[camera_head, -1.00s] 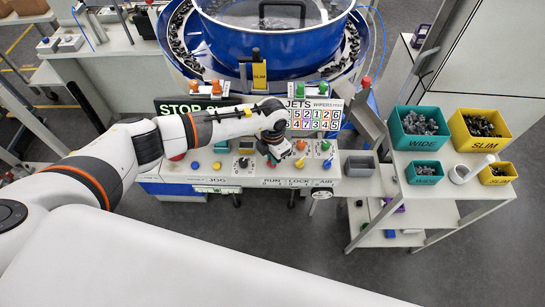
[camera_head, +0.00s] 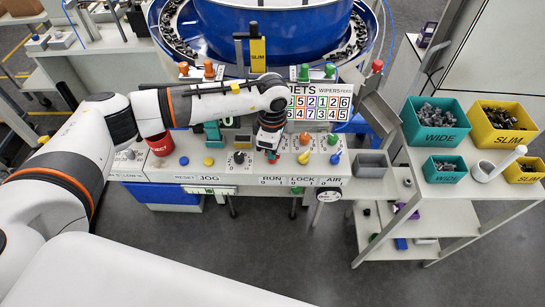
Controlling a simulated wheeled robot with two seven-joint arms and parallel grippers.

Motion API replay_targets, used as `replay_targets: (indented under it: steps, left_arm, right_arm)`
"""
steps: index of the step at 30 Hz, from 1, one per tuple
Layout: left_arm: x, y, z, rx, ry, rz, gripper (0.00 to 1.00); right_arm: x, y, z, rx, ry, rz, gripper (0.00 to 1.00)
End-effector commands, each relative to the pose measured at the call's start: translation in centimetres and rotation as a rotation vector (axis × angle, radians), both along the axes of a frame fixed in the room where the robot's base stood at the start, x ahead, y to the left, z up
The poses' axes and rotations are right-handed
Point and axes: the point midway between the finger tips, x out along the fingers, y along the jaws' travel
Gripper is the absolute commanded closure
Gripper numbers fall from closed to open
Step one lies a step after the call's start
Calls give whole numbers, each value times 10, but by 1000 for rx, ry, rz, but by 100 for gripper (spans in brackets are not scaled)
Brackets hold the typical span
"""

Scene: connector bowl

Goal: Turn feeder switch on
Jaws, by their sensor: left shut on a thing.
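The feeder's control panel (camera_head: 220,170) runs across the middle, with RUN, LOCK and AIR labels along its front edge. My left gripper (camera_head: 271,155) reaches down to the panel directly behind the RUN label (camera_head: 272,180). It is shut on the small switch there, which the fingers mostly hide. The switch's position cannot be read. A black knob (camera_head: 239,158) is to the left. My right gripper is not in view.
The blue bowl feeder (camera_head: 275,35) stands behind the panel. A red button (camera_head: 161,146) is at the panel's left. A shelf at right carries teal WIDE bins (camera_head: 436,138) and yellow SLIM bins (camera_head: 503,138). A grey tray (camera_head: 370,163) sits beside the panel.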

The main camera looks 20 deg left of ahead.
Motion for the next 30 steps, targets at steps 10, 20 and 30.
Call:
replay_targets:
  steps: [10, 20, 30]
  left_arm:
    - [2, 0, -4, -1, -6, -305, 100]
    - [1, -1, -1, -2, -5, -489, 100]
    - [1, -1, 2, -2, -5, -552, 100]
  right_arm:
    - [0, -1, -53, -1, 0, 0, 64]
    - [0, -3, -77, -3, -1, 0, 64]
    - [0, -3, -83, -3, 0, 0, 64]
